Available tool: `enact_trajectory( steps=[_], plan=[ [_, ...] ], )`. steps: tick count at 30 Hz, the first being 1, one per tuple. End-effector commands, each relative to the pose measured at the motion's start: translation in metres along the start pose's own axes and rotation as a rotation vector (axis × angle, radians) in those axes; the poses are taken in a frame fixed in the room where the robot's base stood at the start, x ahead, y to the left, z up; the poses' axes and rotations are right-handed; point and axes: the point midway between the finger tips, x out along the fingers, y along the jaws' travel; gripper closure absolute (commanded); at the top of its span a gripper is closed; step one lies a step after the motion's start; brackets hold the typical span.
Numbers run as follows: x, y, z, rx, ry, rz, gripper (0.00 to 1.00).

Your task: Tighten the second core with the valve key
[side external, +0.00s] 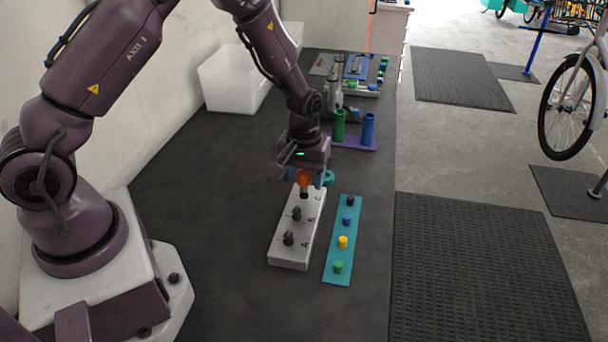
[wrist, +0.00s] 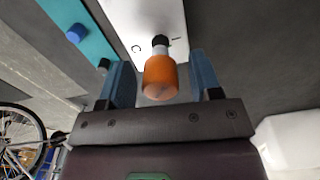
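The valve key, with an orange handle (side external: 304,177), stands upright over the far post of the pale block (side external: 291,255), beside the letter C. Its orange handle also shows in the wrist view (wrist: 161,80), with a light shaft and dark tip against the block. My gripper (side external: 307,180) points down around the handle. In the wrist view its blue fingers (wrist: 163,82) stand on either side of the handle with narrow gaps, so it looks open. Two dark valve posts, middle (side external: 296,214) and near (side external: 288,238), stand uncovered on the block.
A teal strip (side external: 333,268) with green, yellow, blue and dark caps lies right of the block. Behind are a purple holder (side external: 352,144) with green and blue tubes, and trays with small parts. A white bin (side external: 225,80) stands back left. The dark bench is clear left of the block.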

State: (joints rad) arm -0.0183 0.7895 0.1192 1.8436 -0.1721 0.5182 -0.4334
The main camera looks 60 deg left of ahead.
Motion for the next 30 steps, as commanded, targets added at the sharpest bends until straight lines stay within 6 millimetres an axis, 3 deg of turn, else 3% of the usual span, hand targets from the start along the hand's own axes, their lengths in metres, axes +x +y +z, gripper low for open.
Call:
enact_trajectory(
  steps=[4,7,18,21,30],
  plan=[
    [0.0001,-0.0001,0.0002,-0.011,0.000,0.000,0.42],
    [0.0002,0.0005,0.0006,-0.114,0.000,-0.001,0.42],
    [0.0005,0.0002,0.0007,-0.867,0.000,-0.002,0.42],
    [0.0004,0.0001,0.0006,-0.995,0.000,-0.001,0.42],
    [0.0002,-0.0002,0.0003,-1.052,-0.001,0.000,0.44]
  ],
)
